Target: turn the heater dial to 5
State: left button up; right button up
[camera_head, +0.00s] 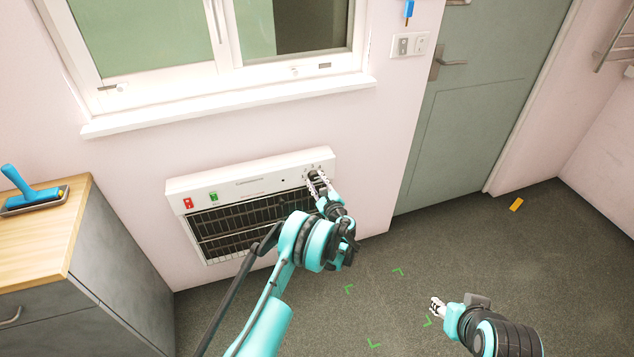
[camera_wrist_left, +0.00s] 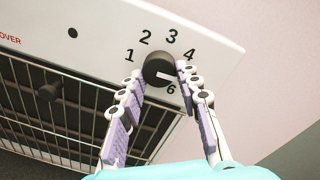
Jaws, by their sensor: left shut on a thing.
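The white heater (camera_head: 235,184) is on the wall below the window; its panel also shows in the left wrist view (camera_wrist_left: 105,32). The black round dial (camera_wrist_left: 156,66) is at the panel's right end, with 1, 2, 3, 4 and 6 visible around it. The place of 5 is hidden by a finger. The dial's white mark points right and slightly down, between 4 and 6. My left gripper (camera_wrist_left: 161,72) is shut on the dial, one fingertip on each side; it also shows in the head view (camera_head: 318,182). My right gripper (camera_head: 436,306) is over the floor, away from the heater.
A red switch (camera_head: 188,203) and a green switch (camera_head: 213,197) are on the heater's left. A cabinet with a wooden top (camera_head: 40,235) stands at the left, with a blue-handled tool (camera_head: 30,188) on it. The floor at the right is mostly clear, with a small orange block (camera_head: 516,204).

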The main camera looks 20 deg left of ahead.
dwell(0.4)
pick_arm(q)
jog(key=o, duration=1.2)
jog(key=shift+c, duration=0.2)
jog(key=shift+s, duration=0.1)
jog(key=v, duration=1.1)
jog(key=shift+s+d, duration=0.25)
jog(key=shift+s, duration=0.05)
jog(key=shift+f, duration=0.1)
